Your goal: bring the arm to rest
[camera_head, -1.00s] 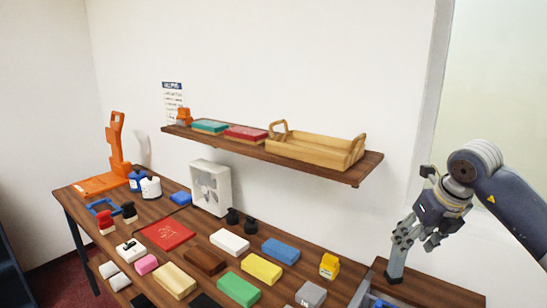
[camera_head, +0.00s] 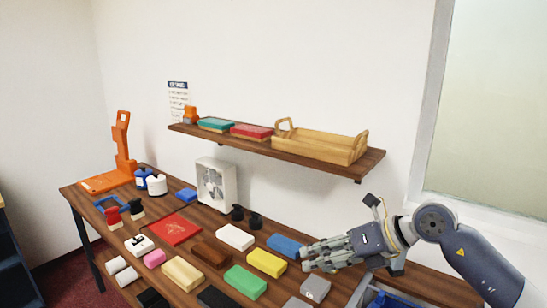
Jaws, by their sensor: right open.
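My right gripper (camera_head: 312,256) comes in from the right side in the head view. It points left, with its fingers over the right end of the wooden counter (camera_head: 211,220). The fingers are spread and nothing shows between them. It is close to the blue block (camera_head: 284,245) and the grey block (camera_head: 315,288); whether it touches either cannot be told. My left gripper is not in view.
Several coloured blocks, including a yellow one (camera_head: 267,262) and a green one (camera_head: 245,282), lie across the counter. A shelf (camera_head: 360,170) above bears a wooden tray (camera_head: 315,147). A white fan (camera_head: 215,183) stands by the wall. A blue bin (camera_head: 385,299) is at lower right.

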